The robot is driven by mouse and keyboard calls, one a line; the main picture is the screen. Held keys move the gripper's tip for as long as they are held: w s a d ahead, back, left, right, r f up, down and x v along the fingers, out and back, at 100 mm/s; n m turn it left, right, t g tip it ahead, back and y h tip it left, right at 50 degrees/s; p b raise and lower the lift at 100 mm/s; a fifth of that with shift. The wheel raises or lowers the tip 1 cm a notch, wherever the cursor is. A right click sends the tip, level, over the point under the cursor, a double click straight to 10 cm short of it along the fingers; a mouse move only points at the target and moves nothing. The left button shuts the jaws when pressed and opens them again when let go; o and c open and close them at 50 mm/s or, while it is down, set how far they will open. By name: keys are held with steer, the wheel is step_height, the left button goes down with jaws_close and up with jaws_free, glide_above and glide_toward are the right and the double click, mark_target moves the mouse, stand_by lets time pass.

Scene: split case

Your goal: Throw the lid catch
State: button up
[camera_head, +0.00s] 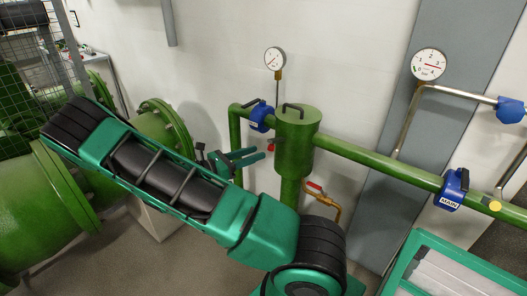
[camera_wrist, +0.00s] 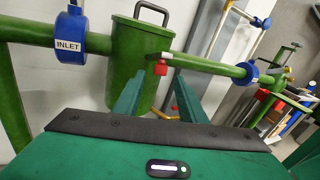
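The green upright pot (camera_head: 296,155) has a flat lid with a dark handle (camera_head: 293,106). A small red-ended lever, apparently the lid catch (camera_head: 271,147), sticks out from the pot's side below the rim. My gripper (camera_head: 261,154) reaches in from the left, its fingertips close to that red end. In the wrist view the pot (camera_wrist: 136,50) is straight ahead and the red end (camera_wrist: 160,68) shows between the two spread fingertips of my gripper (camera_wrist: 158,80). The fingers are apart with nothing held. I cannot tell whether either finger touches the lever.
A blue INLET valve (camera_wrist: 69,35) is left of the pot, and a blue MAIN valve (camera_head: 453,188) is on the pipe to its right. A red-handled tap (camera_head: 314,186) is low beside the pot. Gauges (camera_head: 275,60) stand above. A green-framed case (camera_head: 455,265) is at lower right.

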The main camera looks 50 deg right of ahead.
steer(key=x, duration=0.5)
steer(key=shift+s+d, duration=0.1)
steer(key=shift+d, duration=0.2)
steer(key=shift+a, duration=0.1)
jaws_close()
